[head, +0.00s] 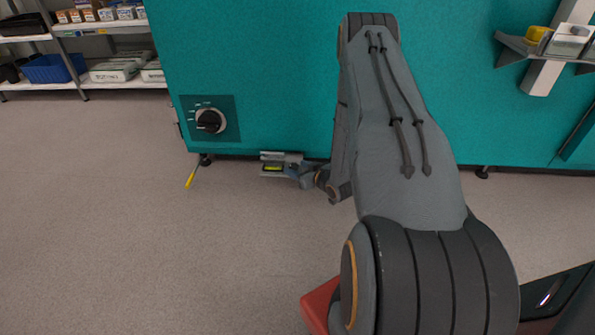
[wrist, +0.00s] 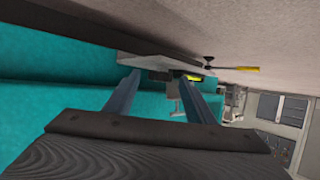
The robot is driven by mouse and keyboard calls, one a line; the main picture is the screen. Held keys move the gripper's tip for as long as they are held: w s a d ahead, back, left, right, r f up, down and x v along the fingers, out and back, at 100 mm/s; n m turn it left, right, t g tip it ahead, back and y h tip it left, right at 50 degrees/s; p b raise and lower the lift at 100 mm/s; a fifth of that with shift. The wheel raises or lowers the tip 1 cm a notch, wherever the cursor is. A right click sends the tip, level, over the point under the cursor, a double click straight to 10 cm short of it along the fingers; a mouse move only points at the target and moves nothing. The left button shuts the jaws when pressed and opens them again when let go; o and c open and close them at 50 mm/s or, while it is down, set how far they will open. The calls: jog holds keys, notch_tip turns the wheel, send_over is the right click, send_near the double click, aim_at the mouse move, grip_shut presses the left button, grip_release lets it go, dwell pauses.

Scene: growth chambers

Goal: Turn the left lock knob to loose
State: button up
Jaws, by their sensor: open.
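A round black knob (head: 210,121) sits on a darker square plate low on the left part of the teal chamber front (head: 260,70). Small white marks lie around its upper left; they are too small to read. It is the only knob I can make out, and nothing touches it. My gripper (head: 283,167) is low by the chamber's bottom edge, below and right of the knob and apart from it. In the wrist view my gripper (wrist: 158,78) shows two spread fingers. A pale grey piece with a yellow-green strip shows at their ends; I cannot tell what it is.
A yellow-handled rod (head: 190,177) sticks out by the chamber's left foot (head: 205,160); its yellow handle shows in the wrist view (wrist: 245,69). Shelves with boxes (head: 100,45) stand at the back left. A yellow item (head: 538,33) sits on a bracket at right. The left floor is clear.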

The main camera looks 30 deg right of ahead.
jog(key=c, duration=1)
jog(key=shift+c, duration=0.2)
jog(key=shift+d+r+n+y, duration=0.1)
jog(key=shift+d+n+y, duration=0.05)
jog(key=shift+n+y, duration=0.15)
jog(key=shift+d+n+y+p, duration=0.3)
jog(key=shift+n+y+p, duration=0.5)
jog(key=shift+y, duration=0.1)
jog(key=n+y, duration=0.1)
jog(key=n+g+y, duration=0.1)
jog(key=y, duration=0.1)
jog(key=shift+w+d+n, duration=0.2)
jog(key=shift+d+n, duration=0.1)
jog(key=n+y, duration=0.1)
jog(key=n+g+b, duration=0.1)
jog(key=g+y, duration=0.1)
jog(key=shift+w+d+n+y, duration=0.25)
jog(key=shift+n+y, duration=0.05)
jog(key=shift+n, duration=0.1)
jog(key=shift+w+d+n+g+y+b, duration=0.1)
jog(key=shift+n+g+y+b, duration=0.6)
jog(key=shift+n+g+b, duration=0.15)
